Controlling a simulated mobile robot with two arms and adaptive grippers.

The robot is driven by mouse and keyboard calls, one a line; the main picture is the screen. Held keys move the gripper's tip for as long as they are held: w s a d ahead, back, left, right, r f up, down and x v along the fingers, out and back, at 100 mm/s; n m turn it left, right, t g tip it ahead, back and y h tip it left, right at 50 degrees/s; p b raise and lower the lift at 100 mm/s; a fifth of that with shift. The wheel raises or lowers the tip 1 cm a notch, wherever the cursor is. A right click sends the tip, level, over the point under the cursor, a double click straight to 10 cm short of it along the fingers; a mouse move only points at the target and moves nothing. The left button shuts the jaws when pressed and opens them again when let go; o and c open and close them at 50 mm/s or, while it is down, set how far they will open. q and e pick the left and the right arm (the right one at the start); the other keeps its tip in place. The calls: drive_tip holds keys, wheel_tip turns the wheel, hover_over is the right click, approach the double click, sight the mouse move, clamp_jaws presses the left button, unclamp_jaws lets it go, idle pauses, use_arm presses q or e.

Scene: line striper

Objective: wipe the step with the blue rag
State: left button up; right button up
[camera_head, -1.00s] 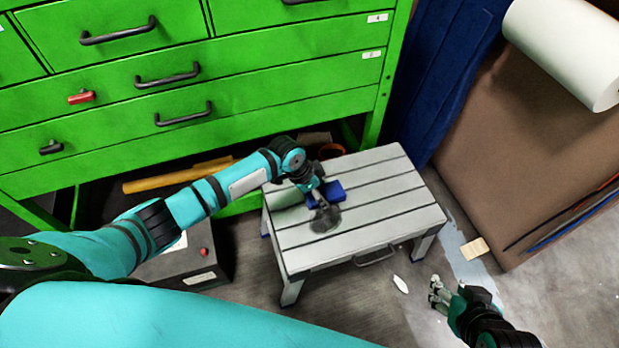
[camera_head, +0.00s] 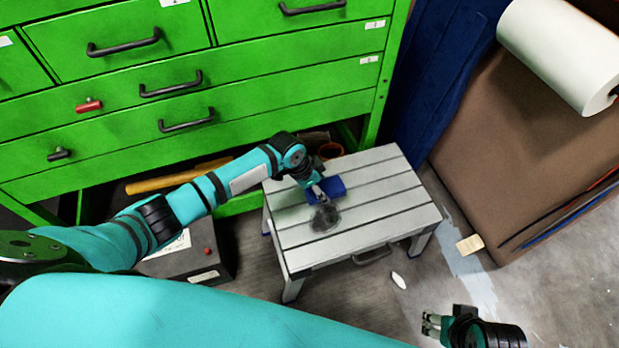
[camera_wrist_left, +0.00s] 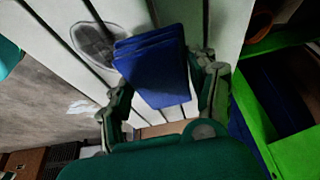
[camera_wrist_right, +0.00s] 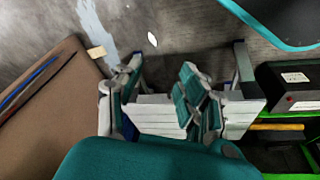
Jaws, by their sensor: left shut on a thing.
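The step (camera_head: 385,188) is a light grey slatted stool with a dark round smudge (camera_head: 325,218) on its top. The smudge also shows in the left wrist view (camera_wrist_left: 97,44). My left gripper (camera_head: 318,190) is over the step top, shut on the folded blue rag (camera_head: 334,187). In the left wrist view the rag (camera_wrist_left: 155,70) sits between the fingers, just beside the smudge. I cannot tell whether the rag touches the slats. My right gripper (camera_head: 432,324) is open and empty, off the step at the lower right; its spread fingers show in the right wrist view (camera_wrist_right: 155,90).
A green drawer cabinet (camera_head: 230,105) stands behind the step. A dark box (camera_head: 190,258) is on the floor left of it. A brown panel (camera_head: 520,150) and a white roll (camera_head: 560,50) are at the right. A white scrap (camera_head: 398,280) and a tan block (camera_head: 470,245) lie on the floor.

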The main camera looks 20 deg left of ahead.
use_arm(q)
drive_tip(key=shift+r+p, duration=0.6)
drive_tip(key=shift+r, duration=0.2)
drive_tip(key=shift+r+p, duration=0.3)
drive_tip(key=shift+p, duration=0.05)
drive_tip(key=shift+r+p, duration=0.5)
drive_tip(key=shift+p, duration=0.05)
drive_tip(key=shift+r, duration=0.2)
use_arm(e)
wheel_tip(320, 180, down, 11)
drive_tip(key=shift+a+g, duration=0.35)
drive_tip(key=shift+g, duration=0.05)
drive_tip(key=shift+f, duration=0.1)
